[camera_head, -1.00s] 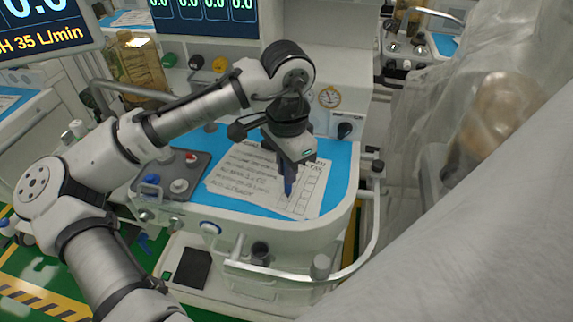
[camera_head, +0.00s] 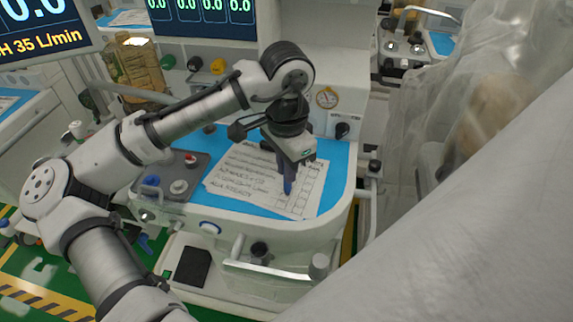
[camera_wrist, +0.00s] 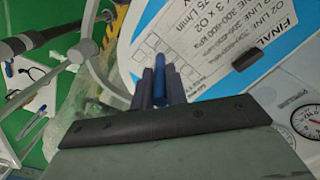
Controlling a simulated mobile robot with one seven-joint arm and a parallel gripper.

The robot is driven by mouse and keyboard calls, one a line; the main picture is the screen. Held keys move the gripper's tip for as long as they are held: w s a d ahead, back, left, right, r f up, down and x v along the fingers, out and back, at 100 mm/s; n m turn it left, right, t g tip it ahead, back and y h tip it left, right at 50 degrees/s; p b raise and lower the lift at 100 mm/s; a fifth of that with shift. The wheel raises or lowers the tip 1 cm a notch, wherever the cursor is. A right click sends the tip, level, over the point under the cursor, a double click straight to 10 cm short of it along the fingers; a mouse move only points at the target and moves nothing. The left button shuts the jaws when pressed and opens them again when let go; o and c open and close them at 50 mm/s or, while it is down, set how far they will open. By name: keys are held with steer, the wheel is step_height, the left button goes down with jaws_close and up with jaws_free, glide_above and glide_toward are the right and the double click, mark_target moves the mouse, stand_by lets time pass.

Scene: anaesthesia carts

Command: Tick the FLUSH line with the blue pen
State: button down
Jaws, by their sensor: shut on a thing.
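My gripper (camera_head: 288,176) is shut on the blue pen (camera_head: 288,187) and holds it roughly upright, point down, over the right part of the paper checklist (camera_head: 235,174). In the wrist view the pen (camera_wrist: 159,75) shows between the two dark fingers. The checklist (camera_wrist: 200,40) has printed lines with a column of boxes; the pen is close to that column. I cannot tell whether the tip touches the paper. The FLUSH line cannot be made out for certain, and my gripper hides part of the sheet.
The sheet lies on a blue cart top (camera_head: 337,165). A grey tray (camera_head: 200,163) with knobs stands to its left. A white rail (camera_head: 366,215) runs round the cart's right side. A translucent drape (camera_head: 440,110) hangs at the right. A gauge (camera_head: 327,97) is behind.

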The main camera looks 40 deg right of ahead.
steer(key=shift+r+p, duration=3)
steer(key=shift+r, duration=0.25)
steer(key=shift+f, duration=0.15)
steer(key=shift+w+a+f+b, duration=0.15)
steer(key=shift+f+b, duration=0.45)
steer(key=shift+f, duration=0.35)
steer(key=shift+w+a+f+b, duration=0.1)
steer(key=shift+f+b, duration=0.55)
steer(key=shift+f, duration=0.3)
steer(key=shift+w+a+f+b, duration=0.15)
steer(key=shift+f+b, duration=0.45)
steer(key=shift+f, duration=0.35)
steer(key=shift+f+b, duration=0.35)
steer(key=shift+f, duration=0.2)
steer(key=shift+s+d+p, duration=0.3)
steer(key=shift+s+p, duration=0.15)
steer(key=shift+p, duration=0.4)
step_height(320, 180, up, 7)
steer(key=p, duration=0.7)
